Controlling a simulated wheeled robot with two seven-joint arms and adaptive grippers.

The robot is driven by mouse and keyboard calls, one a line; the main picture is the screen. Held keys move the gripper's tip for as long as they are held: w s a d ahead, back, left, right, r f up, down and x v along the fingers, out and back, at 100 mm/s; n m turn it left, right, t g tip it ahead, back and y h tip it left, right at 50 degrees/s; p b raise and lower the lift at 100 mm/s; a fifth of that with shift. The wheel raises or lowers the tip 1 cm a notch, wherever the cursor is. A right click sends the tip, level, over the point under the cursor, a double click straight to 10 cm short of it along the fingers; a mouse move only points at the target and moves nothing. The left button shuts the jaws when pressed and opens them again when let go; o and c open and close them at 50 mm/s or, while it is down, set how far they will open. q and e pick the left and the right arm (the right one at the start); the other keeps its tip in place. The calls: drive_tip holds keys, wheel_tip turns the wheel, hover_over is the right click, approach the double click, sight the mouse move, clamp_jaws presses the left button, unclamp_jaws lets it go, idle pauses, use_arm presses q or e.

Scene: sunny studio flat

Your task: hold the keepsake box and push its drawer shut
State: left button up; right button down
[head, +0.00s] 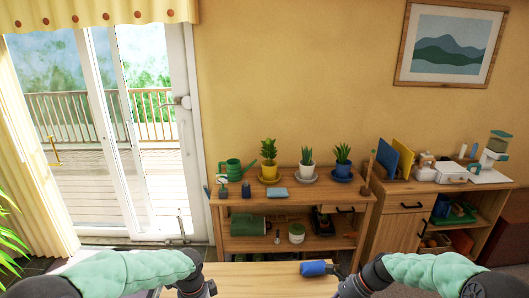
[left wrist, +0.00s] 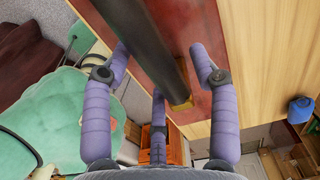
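In the left wrist view, a dark red-brown wooden piece (left wrist: 203,77), which looks like part of the keepsake box, lies on the pale wooden table (left wrist: 262,50). A dark grey bar with a small brass-coloured end (left wrist: 181,103) crosses it; I cannot tell what the bar is. My left gripper (left wrist: 160,65) has its purple fingers spread around the bar, with no clear grip. No drawer can be made out. In the head view my left gripper (head: 197,287) and right gripper (head: 350,288) are at the bottom edge, mostly cut off. The box is not visible there.
A blue cylindrical object (head: 313,268) lies on the table between my arms and also shows in the left wrist view (left wrist: 300,110). Beyond stand a wooden plant shelf (head: 235,207) with several pots and a wooden cabinet (head: 397,222). A glass door is at left.

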use_arm(q)
drive_tip(key=shift+r, duration=0.1)
wheel_tip(320, 180, up, 12)
idle(0.7)
drive_tip(key=o, duration=0.5)
idle(0.4)
wheel_tip(320, 180, up, 8)
drive_tip(key=p, duration=0.7)
idle(0.4)
